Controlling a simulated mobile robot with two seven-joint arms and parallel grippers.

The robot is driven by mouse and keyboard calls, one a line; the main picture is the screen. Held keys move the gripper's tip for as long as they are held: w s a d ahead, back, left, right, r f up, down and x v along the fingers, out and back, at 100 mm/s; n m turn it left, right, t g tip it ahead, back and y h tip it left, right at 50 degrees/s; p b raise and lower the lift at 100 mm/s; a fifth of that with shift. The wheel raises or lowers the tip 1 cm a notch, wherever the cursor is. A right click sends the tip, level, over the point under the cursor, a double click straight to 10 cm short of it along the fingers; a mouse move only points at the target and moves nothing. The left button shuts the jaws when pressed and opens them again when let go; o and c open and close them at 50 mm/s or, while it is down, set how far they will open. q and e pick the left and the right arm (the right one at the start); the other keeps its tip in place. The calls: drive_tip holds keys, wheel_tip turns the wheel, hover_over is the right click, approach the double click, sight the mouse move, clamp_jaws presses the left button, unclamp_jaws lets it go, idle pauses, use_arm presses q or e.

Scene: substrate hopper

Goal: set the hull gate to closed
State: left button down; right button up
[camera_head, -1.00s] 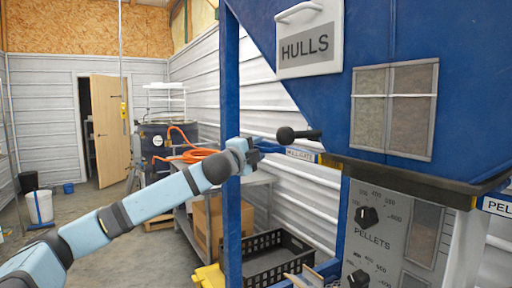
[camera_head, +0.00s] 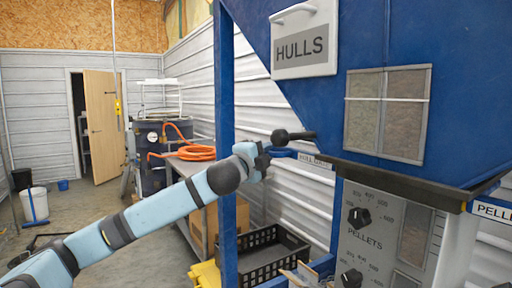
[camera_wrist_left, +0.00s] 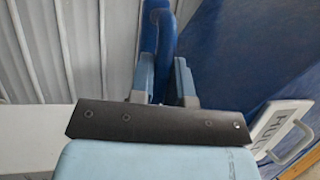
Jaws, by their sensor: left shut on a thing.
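The hull gate (camera_head: 315,161) is a flat slide with a small label, at the left end of the dark ledge under the blue hopper. A blue bar (camera_head: 281,153) sits at its left end. My left gripper (camera_head: 263,160) is at this bar, left of the label. In the left wrist view, the fingers (camera_wrist_left: 163,82) are shut on a dark blue bar (camera_wrist_left: 149,40), which I take to be the same one. The gripped spot is partly hidden by the dark gripper plate. My right gripper is not in view.
A blue post (camera_head: 225,100) stands just left of my gripper, close to my arm. The HULLS sign (camera_head: 303,45) hangs above. A black crate (camera_head: 262,262) is below, and a bench with an orange hose (camera_head: 195,153) is behind.

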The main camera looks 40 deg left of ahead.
use_arm(q)
drive_tip(key=shift+d+f, duration=0.15)
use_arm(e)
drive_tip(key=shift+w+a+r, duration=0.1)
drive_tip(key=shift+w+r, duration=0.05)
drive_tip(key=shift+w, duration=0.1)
use_arm(q)
drive_tip(key=c, duration=1.1)
unclamp_jaws()
drive_tip(key=shift+d, duration=0.1)
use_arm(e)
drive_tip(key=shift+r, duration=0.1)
use_arm(q)
drive_tip(key=b+v, duration=1.4)
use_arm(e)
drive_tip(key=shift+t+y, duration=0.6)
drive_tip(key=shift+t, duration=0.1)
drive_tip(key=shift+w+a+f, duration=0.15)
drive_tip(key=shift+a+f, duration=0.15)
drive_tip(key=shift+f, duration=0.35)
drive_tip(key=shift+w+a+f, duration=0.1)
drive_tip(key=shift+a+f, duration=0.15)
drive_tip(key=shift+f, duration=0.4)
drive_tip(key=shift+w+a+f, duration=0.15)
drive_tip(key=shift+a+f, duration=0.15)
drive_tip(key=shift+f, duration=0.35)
